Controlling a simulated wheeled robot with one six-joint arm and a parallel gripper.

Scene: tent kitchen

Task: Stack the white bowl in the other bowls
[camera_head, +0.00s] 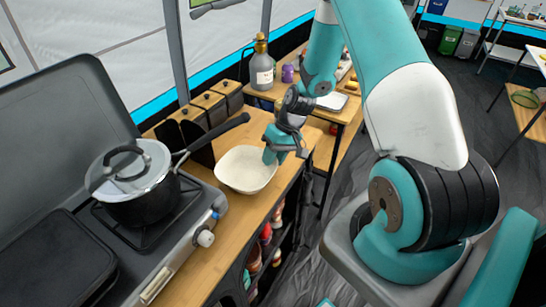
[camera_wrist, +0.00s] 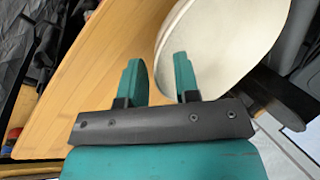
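A white, roundish-square bowl (camera_head: 243,171) sits upright on the wooden counter, to the right of the stove. The bowl also shows in the wrist view (camera_wrist: 225,45) at the upper right. My gripper (camera_head: 273,156) is at the bowl's right rim, pointing down. The right finger overlaps the bowl's edge and the left finger is over bare wood. I cannot tell whether either finger touches the bowl. No separate other bowls can be made out.
A black pot with a glass lid (camera_head: 130,185) stands on the stove (camera_head: 165,240), its long handle reaching toward the bowl. Wooden-lidded containers (camera_head: 210,103) stand behind. A bottle (camera_head: 262,68) and purple jar (camera_head: 288,73) are on a farther table. The counter's right edge is close to the bowl.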

